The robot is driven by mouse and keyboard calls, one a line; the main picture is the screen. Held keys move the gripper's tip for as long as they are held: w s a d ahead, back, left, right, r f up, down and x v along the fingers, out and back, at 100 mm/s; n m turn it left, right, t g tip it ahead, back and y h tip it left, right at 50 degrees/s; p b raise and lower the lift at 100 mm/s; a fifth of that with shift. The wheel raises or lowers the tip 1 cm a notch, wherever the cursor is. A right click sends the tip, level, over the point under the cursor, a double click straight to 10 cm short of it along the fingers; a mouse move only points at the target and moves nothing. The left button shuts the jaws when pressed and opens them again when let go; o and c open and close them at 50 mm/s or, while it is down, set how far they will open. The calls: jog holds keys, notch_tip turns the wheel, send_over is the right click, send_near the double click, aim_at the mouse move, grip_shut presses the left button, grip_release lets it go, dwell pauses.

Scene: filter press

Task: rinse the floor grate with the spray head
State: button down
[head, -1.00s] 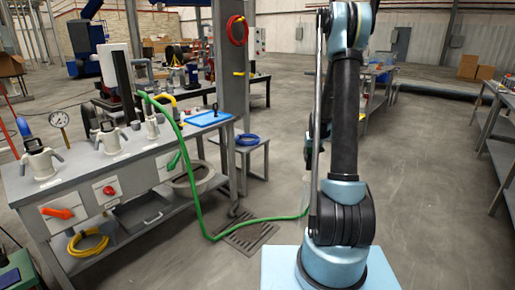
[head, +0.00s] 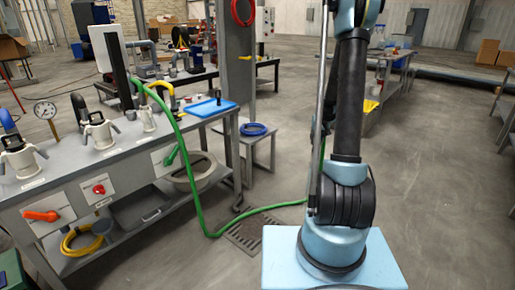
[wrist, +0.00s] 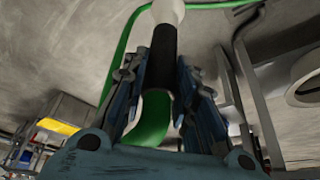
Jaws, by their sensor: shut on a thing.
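My gripper (wrist: 160,85) is shut on the spray head (wrist: 163,48), which has a black grip and a whitish end, in the wrist view. A green hose (wrist: 152,120) shows between the fingers below the grip. In the head view my gripper and the spray head are hidden behind my arm. The green hose (head: 194,190) there drops from the bench to the floor and runs right, behind my arm. The dark slotted floor grate (head: 246,238) lies flush in the floor, left of my base, which partly covers it from view. I see no water.
A grey bench (head: 150,163) with valves, a gauge (head: 45,110) and a blue tray (head: 207,109) stands at left. A small stool (head: 257,142) holding a blue coil is near a grey column (head: 233,65). Open floor (head: 425,180) lies to the right.

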jog(key=s+a+f+n+g+y, duration=0.1)
jog(key=s+a+n+g+y, duration=0.15)
jog(key=a+n, duration=0.95)
jog(key=s+a+f+n+g+y, duration=0.15)
jog(key=s+a+n, duration=0.25)
jog(key=a, duration=1.5)
notch_tip(320, 180, down, 7)
jog(key=shift+f+y, duration=0.15)
jog(key=shift+y, duration=0.15)
